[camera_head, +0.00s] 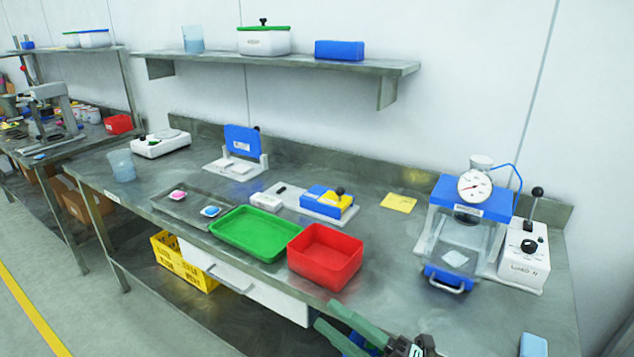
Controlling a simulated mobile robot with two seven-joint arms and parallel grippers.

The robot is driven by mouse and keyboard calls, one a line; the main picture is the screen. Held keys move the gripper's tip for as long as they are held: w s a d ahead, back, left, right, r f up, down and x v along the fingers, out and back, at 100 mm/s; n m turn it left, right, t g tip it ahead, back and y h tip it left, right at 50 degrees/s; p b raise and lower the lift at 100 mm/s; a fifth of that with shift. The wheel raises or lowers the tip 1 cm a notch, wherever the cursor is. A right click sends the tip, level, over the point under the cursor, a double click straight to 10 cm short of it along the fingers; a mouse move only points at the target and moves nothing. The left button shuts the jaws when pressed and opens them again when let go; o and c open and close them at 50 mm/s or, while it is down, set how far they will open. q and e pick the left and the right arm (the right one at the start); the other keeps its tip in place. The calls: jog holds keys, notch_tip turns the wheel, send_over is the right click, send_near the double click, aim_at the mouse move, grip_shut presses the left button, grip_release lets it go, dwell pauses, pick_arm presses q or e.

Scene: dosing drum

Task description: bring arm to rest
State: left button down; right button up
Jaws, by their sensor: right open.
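My right gripper (334,328) is at the bottom edge of the head view, partly cut off by the frame. Its green fingers point to the upper left and are apart, with nothing seen between them. The gripper is in front of the bench's near edge, below the red bin (325,257). My left gripper is not in view.
The steel bench (385,240) holds a green tray (262,232), a dark tray with two small dishes, a blue-framed press with a gauge (474,187) and a control box (524,255). A shelf (290,62) hangs above. Bare bench top lies right of the red bin.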

jog(key=w+d+f+m+t+h, duration=0.1)
jog(key=d+f+m+t+h, duration=0.45)
jog(key=f+m+h, duration=0.55)
jog(key=s+d+f+m+g+h, duration=0.2)
jog(key=s+d+f+m+g, duration=0.2)
jog(key=s+f+m, duration=0.2)
jog(key=s+d+f+m+g+h+p, duration=0.1)
jog(key=s+d+f+m+g+h, duration=0.2)
jog(key=s+f+m, duration=0.4)
notch_tip(320, 180, down, 7)
jog(key=s+d+g, duration=0.1)
jog(key=s, duration=0.2)
jog(key=shift+r+m, duration=0.2)
jog(key=shift+m, duration=0.1)
